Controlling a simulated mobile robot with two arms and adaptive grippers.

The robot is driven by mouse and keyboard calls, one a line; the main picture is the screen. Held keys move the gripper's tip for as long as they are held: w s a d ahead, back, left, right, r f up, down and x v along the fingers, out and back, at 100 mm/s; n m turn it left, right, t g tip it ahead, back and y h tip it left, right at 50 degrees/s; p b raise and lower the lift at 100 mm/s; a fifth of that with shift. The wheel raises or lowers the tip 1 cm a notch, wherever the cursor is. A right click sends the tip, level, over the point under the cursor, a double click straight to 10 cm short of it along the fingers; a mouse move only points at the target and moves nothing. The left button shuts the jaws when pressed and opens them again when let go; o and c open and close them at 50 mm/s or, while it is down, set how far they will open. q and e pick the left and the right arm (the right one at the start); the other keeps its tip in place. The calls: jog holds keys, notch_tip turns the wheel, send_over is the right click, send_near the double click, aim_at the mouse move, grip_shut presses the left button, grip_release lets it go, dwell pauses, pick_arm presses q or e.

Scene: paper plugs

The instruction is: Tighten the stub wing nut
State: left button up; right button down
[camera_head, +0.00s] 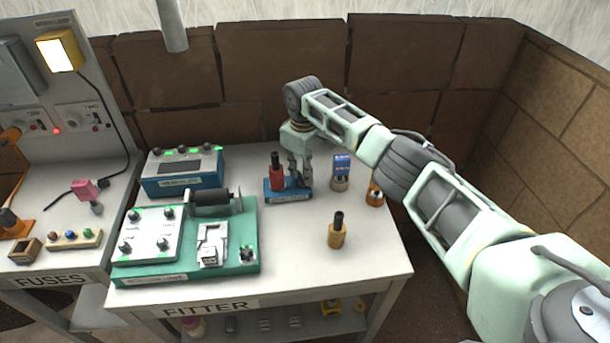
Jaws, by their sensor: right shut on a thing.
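My right gripper (300,180) points down at the right end of a small blue block (287,197) on the white table. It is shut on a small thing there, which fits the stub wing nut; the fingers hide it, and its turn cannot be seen. A red cylinder with a dark top (276,175) stands upright on the same block, just left of the fingers. My left gripper is not in view.
A blue-topped holder (340,171) and an orange piece (375,194) stand right of the gripper. A yellow, black-topped piece (337,233) stands nearer. A green-based device (188,272) and a blue box (183,171) fill the left. The front right table is clear.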

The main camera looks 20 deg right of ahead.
jog(key=shift+r+m+p, duration=0.15)
jog(key=shift+m+p, duration=0.65)
jog(key=shift+p, duration=0.05)
jog(key=m+p, duration=0.3)
jog(key=m, duration=0.1)
jog(key=m+p, duration=0.1)
jog(key=m, duration=0.2)
jog(key=m+p, duration=0.2)
jog(key=m, duration=0.7)
jog(key=shift+p, duration=0.4)
jog(key=m, duration=0.9)
jog(key=shift+p, duration=0.3)
jog(key=c, duration=2.4)
grip_release()
grip_shut()
